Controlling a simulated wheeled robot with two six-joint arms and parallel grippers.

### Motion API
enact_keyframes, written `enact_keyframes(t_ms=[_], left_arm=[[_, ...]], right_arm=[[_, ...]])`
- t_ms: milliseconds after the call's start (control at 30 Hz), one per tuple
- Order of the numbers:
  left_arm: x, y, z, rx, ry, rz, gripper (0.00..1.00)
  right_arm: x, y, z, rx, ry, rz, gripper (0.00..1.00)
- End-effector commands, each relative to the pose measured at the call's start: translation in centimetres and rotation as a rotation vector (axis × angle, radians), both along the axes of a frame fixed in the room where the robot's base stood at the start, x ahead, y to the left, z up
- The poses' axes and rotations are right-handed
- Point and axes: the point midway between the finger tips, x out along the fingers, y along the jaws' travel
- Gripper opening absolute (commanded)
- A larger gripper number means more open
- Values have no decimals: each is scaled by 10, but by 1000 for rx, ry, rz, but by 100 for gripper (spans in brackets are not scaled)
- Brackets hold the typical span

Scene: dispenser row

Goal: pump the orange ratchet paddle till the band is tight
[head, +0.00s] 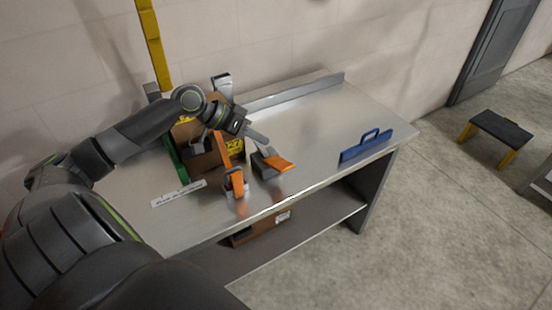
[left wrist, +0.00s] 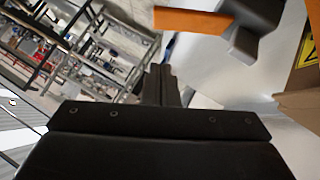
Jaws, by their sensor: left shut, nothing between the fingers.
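An orange paddle (head: 279,164) sticks out to the right from a dark grey body (head: 263,167) on the metal bench. It also shows in the left wrist view (left wrist: 193,21), at the top. An orange strap (head: 221,148) runs down the front of a brown box (head: 204,160) to a second orange-and-grey piece (head: 235,183); I cannot tell how tight it is. My left gripper (head: 259,138) is shut and empty, above and behind the paddle and apart from it. Its fingers show in the left wrist view (left wrist: 161,84). My right gripper is not in view.
A blue handled piece (head: 365,147) stands at the bench's right end. The bench (head: 318,125) is bare between. A low step stool (head: 497,131) stands on the floor.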

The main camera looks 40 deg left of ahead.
Motion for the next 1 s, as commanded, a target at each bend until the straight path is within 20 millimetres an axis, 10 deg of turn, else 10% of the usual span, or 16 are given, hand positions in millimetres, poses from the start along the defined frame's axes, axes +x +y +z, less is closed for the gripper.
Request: enact_keyframes(t_ms=[1000], left_arm=[[18,-43,-66,2,0,0,0]], right_arm=[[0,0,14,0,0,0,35]])
